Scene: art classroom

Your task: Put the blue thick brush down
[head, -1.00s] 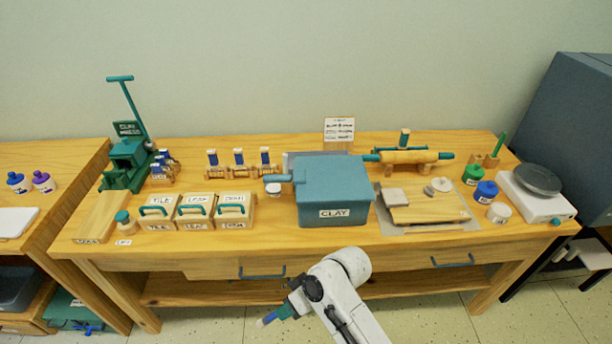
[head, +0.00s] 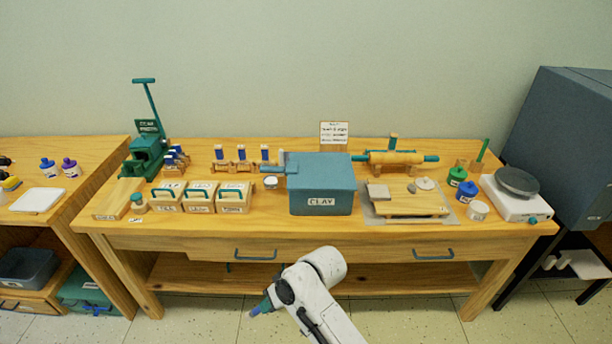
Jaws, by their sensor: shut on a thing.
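My gripper (head: 270,299) is low in front of the clay table, shut on the blue thick brush (head: 256,310). Only a small blue and teal end of the brush shows, pointing down and to the left. The rest of it is hidden by the gripper. The brush is apart from the tabletop, over the floor in this view.
The wooden table (head: 400,230) holds a blue clay bin (head: 322,185), lidded boxes (head: 200,196), blue-topped tools in wooden stands (head: 243,154), a rolling pin (head: 395,158), jars and a scale (head: 517,186). A side table (head: 80,185) stands left. Bare tabletop shows along the front edge.

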